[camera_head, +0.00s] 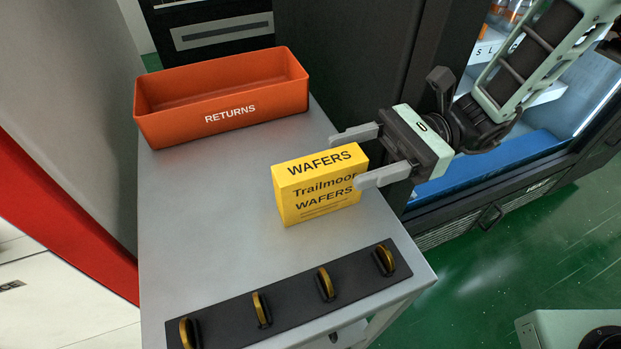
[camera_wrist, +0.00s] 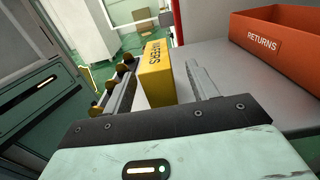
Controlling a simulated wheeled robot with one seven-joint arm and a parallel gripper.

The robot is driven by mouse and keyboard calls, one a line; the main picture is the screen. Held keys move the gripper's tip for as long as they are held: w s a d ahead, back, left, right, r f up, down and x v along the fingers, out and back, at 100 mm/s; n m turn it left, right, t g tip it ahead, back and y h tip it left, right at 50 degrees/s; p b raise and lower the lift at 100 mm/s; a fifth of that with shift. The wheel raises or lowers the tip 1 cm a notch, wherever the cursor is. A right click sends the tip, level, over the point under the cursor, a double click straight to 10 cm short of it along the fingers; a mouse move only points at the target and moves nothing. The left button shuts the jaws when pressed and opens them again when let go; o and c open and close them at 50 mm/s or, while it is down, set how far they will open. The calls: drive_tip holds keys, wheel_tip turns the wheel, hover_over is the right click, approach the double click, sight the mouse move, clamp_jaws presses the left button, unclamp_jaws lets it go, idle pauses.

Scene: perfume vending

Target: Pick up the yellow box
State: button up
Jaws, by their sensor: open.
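The yellow box (camera_head: 318,198), printed "WAFERS" and "Trailmoor", stands upright on the grey table (camera_head: 210,230). My gripper (camera_head: 358,158) is open at the right end of the box. One finger shows on the near side, overlapping the box's right edge in the head view, and the other on the far side. In the wrist view the yellow box (camera_wrist: 157,72) stands between the two open fingers, ahead of the palm. I cannot tell whether either finger touches it.
An orange bin marked "RETURNS" (camera_head: 225,97) sits at the table's back. A dark strip with several gold-and-black hooks (camera_head: 290,296) lies along the front edge. A dark cabinet with a lit, blue-floored opening (camera_head: 490,165) stands to the right. The table left of the box is clear.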

sight(326, 168)
drive_tip(key=x, duration=0.5)
drive_tip(key=shift+s+a+r, duration=0.1)
drive_tip(key=shift+s+r, duration=0.1)
drive_tip(key=shift+r, duration=0.05)
drive_tip(key=c, duration=1.2)
